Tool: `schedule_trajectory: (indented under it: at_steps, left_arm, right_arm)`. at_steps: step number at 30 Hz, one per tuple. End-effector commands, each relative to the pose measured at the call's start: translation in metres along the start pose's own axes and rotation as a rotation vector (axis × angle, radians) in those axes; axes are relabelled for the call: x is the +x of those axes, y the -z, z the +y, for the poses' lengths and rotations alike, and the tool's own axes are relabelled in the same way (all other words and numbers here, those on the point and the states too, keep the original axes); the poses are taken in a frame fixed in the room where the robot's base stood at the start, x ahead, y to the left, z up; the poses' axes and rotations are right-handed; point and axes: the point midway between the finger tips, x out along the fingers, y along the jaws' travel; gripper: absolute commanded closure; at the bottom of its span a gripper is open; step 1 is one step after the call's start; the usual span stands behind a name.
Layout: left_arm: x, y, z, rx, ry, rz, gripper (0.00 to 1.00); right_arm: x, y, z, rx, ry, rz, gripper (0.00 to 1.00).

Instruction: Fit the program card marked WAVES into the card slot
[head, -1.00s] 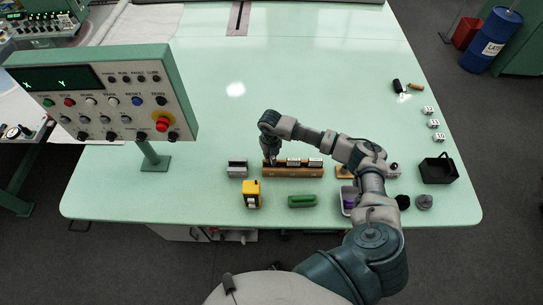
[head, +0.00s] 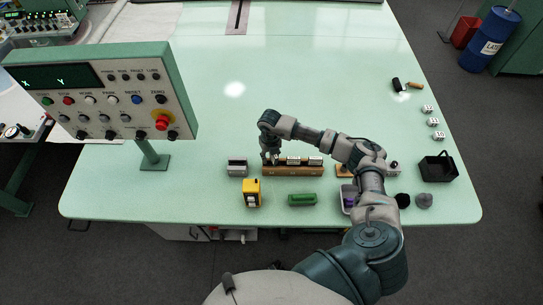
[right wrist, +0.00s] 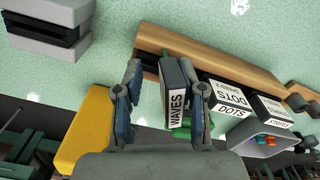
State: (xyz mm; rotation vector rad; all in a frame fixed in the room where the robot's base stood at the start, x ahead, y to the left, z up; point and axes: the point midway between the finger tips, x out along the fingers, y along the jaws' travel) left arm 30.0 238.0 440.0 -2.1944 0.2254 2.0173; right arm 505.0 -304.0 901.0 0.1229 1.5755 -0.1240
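The card marked WAVES (right wrist: 174,100) stands in a wooden rack (right wrist: 149,38) in the right wrist view. The rack (head: 292,171) also shows in the head view. My right gripper (right wrist: 163,88) is open, with one finger on each side of the WAVES card. The right finger is close to the card, and a gap shows at the left finger. I cannot tell whether either touches. A grey block with a dark slot (head: 237,168) stands left of the rack; it also shows at the upper left of the right wrist view (right wrist: 50,22). My left gripper is out of view.
Cards marked DOTS (right wrist: 229,97) and another card (right wrist: 272,112) stand right of WAVES in the rack. A yellow device (head: 252,193) and a green piece (head: 302,199) lie in front. A control panel (head: 110,95) stands at left. The table behind the rack is clear.

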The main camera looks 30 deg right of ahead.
Motion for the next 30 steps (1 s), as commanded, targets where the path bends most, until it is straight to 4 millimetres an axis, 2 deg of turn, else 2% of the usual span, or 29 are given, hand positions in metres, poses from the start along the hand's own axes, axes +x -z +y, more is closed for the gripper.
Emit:
schedule_trajectory:
  at_steps: [1, 5, 9, 15, 21, 30]
  left_arm:
    - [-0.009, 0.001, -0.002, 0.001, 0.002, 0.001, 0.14]
    - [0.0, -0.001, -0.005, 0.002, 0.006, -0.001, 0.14]
    - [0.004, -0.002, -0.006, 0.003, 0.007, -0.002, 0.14]
    - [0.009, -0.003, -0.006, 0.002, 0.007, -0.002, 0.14]
    - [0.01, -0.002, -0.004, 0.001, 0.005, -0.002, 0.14]
    - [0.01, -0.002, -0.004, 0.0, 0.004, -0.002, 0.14]
  right_arm:
    - [-0.012, -0.001, -0.001, 0.0, -0.001, -0.002, 0.61]
    - [-0.034, -0.001, -0.003, -0.001, -0.002, -0.005, 0.61]
    - [-0.068, -0.002, -0.002, 0.0, -0.004, -0.006, 0.61]
    - [-0.107, -0.001, -0.003, 0.0, -0.002, -0.004, 0.61]
    - [-0.124, 0.0, -0.002, 0.0, -0.002, -0.001, 0.61]
    - [-0.126, 0.0, -0.002, 0.0, -0.001, 0.0, 0.61]
